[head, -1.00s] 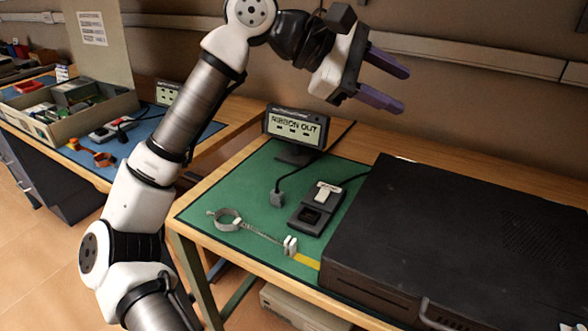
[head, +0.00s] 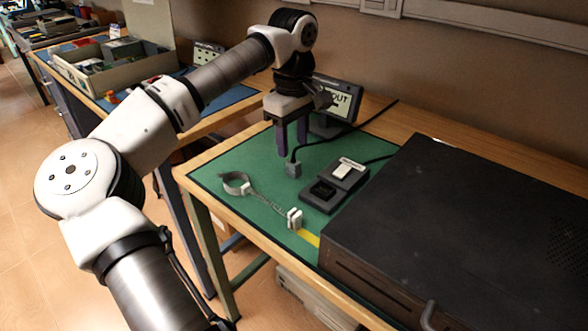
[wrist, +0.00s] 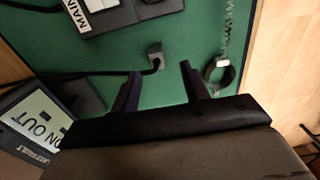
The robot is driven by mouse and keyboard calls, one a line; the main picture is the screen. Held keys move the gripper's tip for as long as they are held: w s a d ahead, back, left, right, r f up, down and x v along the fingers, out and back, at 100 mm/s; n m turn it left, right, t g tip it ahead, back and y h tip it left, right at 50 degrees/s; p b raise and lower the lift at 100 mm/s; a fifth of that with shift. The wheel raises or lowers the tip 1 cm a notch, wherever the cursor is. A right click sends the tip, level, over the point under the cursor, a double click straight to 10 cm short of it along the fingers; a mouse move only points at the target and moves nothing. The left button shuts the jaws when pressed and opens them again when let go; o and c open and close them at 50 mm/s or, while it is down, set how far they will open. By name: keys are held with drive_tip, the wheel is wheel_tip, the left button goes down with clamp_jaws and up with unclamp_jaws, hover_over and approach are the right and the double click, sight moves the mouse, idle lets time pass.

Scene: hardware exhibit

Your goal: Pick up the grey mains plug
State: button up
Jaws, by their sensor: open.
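The grey mains plug (head: 293,169) lies on the green mat (head: 222,172), at the end of a black cable. In the wrist view the plug (wrist: 155,52) is beyond the fingertips, roughly between their lines but nearer the left finger. My gripper (head: 292,151) is open and empty, with its purple fingers pointing down near the plug. It also shows in the wrist view (wrist: 160,70). I cannot tell exactly how high the fingertips are above the mat.
A black socket unit (head: 330,188) with a white switch lies right of the plug. A wrist strap (head: 236,183) with a coiled cord lies in front. A display sign (head: 338,102) stands behind my gripper. A large black case (head: 440,240) fills the right side.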

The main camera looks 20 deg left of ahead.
sight(294, 161)
drive_tip(key=shift+w+a+f, duration=0.1)
drive_tip(key=shift+w+f, duration=0.05)
drive_tip(key=shift+f, duration=1.6)
drive_tip(key=shift+w+f, duration=0.15)
drive_tip(key=shift+f, duration=1.6)
drive_tip(key=c, duration=0.8)
